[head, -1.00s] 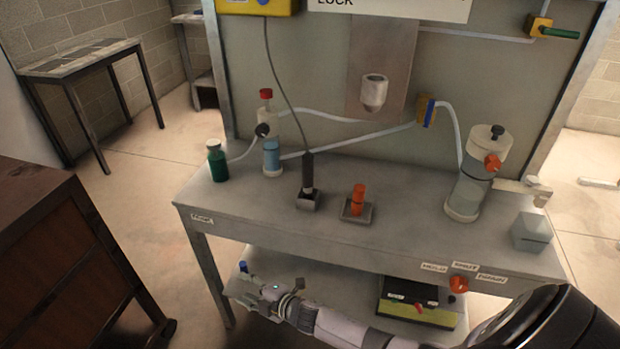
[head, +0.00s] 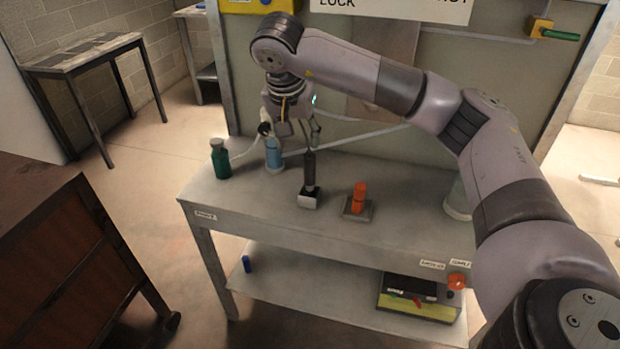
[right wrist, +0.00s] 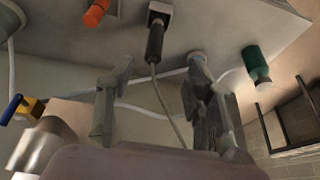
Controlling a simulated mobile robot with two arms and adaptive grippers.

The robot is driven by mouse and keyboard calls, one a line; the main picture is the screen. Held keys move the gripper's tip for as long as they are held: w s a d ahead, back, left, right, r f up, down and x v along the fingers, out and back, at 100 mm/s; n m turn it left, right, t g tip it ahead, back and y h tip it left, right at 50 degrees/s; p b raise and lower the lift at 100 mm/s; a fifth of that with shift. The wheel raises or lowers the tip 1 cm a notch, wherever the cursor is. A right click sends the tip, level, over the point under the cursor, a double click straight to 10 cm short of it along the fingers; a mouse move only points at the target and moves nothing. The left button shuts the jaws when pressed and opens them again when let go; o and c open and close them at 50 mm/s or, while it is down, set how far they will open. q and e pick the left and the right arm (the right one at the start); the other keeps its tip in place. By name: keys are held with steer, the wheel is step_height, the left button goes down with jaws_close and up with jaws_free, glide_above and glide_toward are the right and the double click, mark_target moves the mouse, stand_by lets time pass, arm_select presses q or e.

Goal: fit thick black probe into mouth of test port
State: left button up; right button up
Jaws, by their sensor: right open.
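The thick black probe (head: 310,168) stands upright in a small block-like holder (head: 309,198) on the bench, its cable rising from its top. It also shows in the right wrist view (right wrist: 155,42). My right gripper (head: 297,138) is open and empty above and close to the probe's top. In the right wrist view its fingers (right wrist: 160,68) are spread either side of the probe's line, with the cable running between them. A silver cylinder (right wrist: 35,148), seemingly the test port, shows at the lower left there. My arm hides it in the head view. My left gripper is not in view.
An orange plug (head: 359,192) on a small base stands right of the probe. The bench top (head: 255,205) is clear in front.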

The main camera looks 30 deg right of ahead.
mark_target(310, 172)
steer(key=x, duration=0.4)
steer(key=p+x, duration=0.1)
steer(key=x, duration=0.7)
steer(key=shift+d+r, duration=0.1)
steer(key=shift+d, duration=0.2)
steer(key=x, duration=0.1)
steer(key=p+x, duration=0.1)
steer(key=x, duration=0.2)
steer(key=shift+d+p, duration=0.25)
steer(key=shift+p, duration=0.15)
steer(key=shift+w+d+f, duration=0.15)
steer(key=shift+f, duration=0.35)
steer(key=shift+c, duration=0.6)
jaws_close()
